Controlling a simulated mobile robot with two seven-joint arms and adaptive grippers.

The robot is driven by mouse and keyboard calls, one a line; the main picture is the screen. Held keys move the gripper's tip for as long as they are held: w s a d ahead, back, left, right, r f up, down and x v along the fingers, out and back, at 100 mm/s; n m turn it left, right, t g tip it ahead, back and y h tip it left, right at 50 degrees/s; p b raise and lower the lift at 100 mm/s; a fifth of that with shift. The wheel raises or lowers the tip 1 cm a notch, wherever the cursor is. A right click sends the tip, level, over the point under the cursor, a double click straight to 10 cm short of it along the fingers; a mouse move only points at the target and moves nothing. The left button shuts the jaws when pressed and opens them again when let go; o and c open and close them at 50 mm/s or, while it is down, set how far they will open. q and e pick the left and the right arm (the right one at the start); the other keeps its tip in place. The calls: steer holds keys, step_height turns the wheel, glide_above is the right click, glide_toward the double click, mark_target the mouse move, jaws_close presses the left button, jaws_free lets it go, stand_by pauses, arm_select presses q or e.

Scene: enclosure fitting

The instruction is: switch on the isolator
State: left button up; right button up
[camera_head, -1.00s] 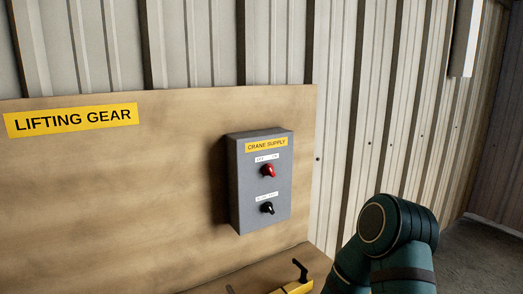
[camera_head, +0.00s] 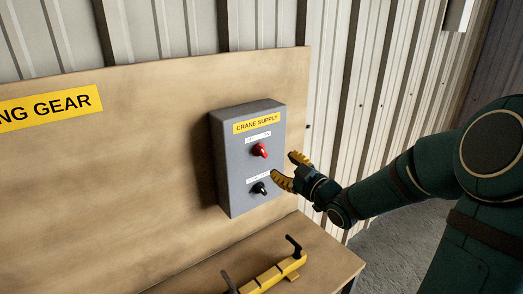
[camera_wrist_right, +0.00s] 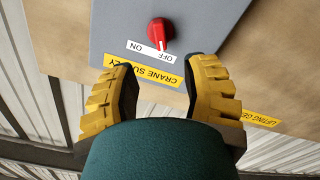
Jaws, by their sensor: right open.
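The grey box labelled CRANE SUPPLY (camera_head: 238,185) is fixed to a wooden board. Its red rotary knob (camera_head: 260,151) sits below an OFF/ON label. The knob also shows upside down in the right wrist view (camera_wrist_right: 159,31), its white mark pointing at the label near OFF. A black knob (camera_head: 260,188) sits lower on the box. My right gripper (camera_head: 286,169) is open and empty in front of the box's right side, apart from the red knob. Its two yellow fingers (camera_wrist_right: 163,68) spread below the knob in the wrist view. My left gripper is not in view.
A wooden bench (camera_head: 325,262) juts out below the box. A yellow bar with black handles (camera_head: 272,275) lies on it. A yellow LIFTING GEAR sign (camera_head: 50,107) is on the board.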

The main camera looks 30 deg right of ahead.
mark_target(264, 153)
steer(key=w, duration=0.3)
steer(key=w+p, duration=0.1)
steer(key=w, duration=0.3)
steer(key=w+a, duration=0.1)
steer(key=w, duration=0.2)
steer(key=shift+w, duration=0.25)
steer(key=shift+c, duration=0.3)
steer(key=shift+s+d, duration=0.1)
jaws_close()
